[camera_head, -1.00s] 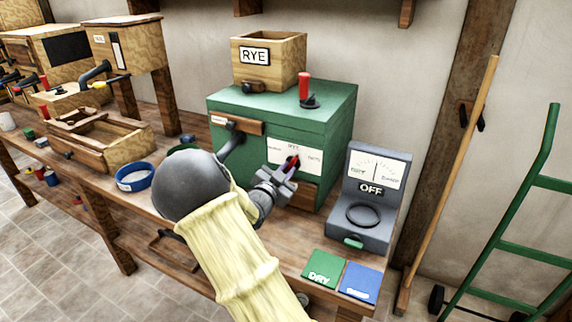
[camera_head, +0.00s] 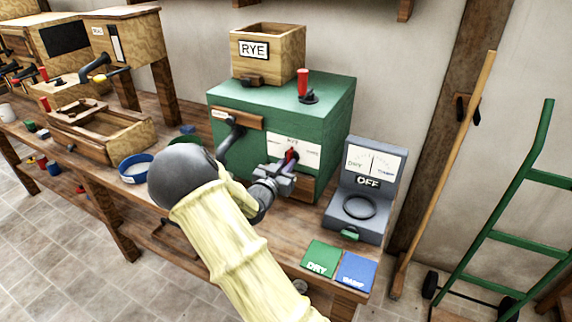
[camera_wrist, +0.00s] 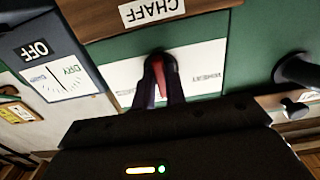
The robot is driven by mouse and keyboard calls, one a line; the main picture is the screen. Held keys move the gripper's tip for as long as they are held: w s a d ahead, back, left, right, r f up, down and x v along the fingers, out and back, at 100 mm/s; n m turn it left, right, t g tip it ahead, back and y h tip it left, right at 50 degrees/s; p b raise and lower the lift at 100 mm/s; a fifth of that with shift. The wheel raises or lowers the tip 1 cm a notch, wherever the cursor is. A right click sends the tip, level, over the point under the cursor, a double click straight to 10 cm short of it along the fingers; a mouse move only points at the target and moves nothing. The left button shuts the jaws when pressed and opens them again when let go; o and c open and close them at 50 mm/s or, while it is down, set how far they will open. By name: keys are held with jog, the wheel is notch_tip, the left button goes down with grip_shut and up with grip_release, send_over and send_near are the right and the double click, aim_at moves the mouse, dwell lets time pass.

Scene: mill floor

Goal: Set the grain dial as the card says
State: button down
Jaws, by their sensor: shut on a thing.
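The grain dial is a red pointer (camera_head: 291,155) on a white lettered plate (camera_head: 308,152) on the front of the green mill (camera_head: 330,120). My gripper (camera_head: 287,164) is at the dial, in front of the plate. In the wrist view, my gripper (camera_wrist: 160,92) has a dark finger on each side of the red pointer (camera_wrist: 158,72) and is shut on it. The fingers hide part of the plate, and its small words are hard to read. A card reading RYE (camera_head: 254,49) is on the wooden hopper (camera_head: 290,47) on top of the mill.
A grey meter box (camera_head: 370,185) reading OFF stands right of the mill. Green (camera_head: 322,257) and blue (camera_head: 356,271) pads lie at the bench's front right. A blue bowl (camera_head: 135,168) is left of my arm. A CHAFF label (camera_wrist: 150,11) shows upside down in the wrist view.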

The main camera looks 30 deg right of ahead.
jog(key=shift+f, duration=0.1)
jog(key=c, duration=1.4)
grip_release()
jog(key=shift+c, duration=0.2)
jog(key=shift+a, duration=0.1)
jog(key=v, duration=1.7)
jog(key=shift+s+a, duration=0.1)
jog(key=shift+s, duration=0.05)
